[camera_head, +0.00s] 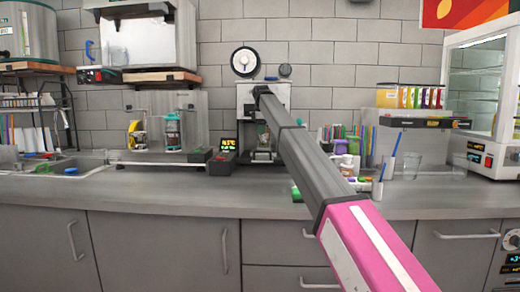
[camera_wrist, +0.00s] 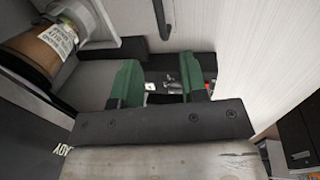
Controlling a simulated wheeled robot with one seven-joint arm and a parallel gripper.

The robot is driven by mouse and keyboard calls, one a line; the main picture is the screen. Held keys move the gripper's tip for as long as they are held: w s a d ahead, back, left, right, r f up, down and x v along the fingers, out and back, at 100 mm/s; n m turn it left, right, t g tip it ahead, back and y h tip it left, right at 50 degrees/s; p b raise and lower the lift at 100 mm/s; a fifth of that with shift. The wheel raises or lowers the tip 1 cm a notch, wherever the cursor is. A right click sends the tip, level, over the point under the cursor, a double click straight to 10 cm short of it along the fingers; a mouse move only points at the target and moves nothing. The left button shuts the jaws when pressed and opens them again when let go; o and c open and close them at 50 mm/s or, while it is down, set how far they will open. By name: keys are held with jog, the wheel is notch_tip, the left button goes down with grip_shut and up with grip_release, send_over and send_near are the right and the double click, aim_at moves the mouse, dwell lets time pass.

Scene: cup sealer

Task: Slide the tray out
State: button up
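The cup sealer (camera_head: 245,95) stands against the back wall in the head view, partly covered by my arm. Low in its front is an opening with a greenish, cup-like shape (camera_head: 262,143); I cannot make out the tray clearly. In the wrist view my gripper (camera_wrist: 160,62) shows two green fingers spread apart, with nothing seen held between them. A brown roll with a white label (camera_wrist: 50,50) is at the upper left. A dark bar (camera_wrist: 160,18) is above the fingers. A flat grey surface (camera_wrist: 82,82) lies left of the fingers; I cannot tell whether it is the tray.
Dark boxes with a green display (camera_head: 225,152) sit left of the sealer. Bottles (camera_head: 345,162) and a clear container (camera_head: 407,165) stand to the right. Drawers and cupboards (camera_head: 165,245) line the counter's front.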

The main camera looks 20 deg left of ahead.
jog(key=f, duration=0.3)
jog(key=w+f, duration=0.1)
jog(key=f, duration=0.3)
jog(key=w+f, duration=0.1)
jog(key=f, duration=0.2)
jog(key=shift+a+f, duration=0.2)
jog(key=shift+f, duration=0.05)
grip_shut()
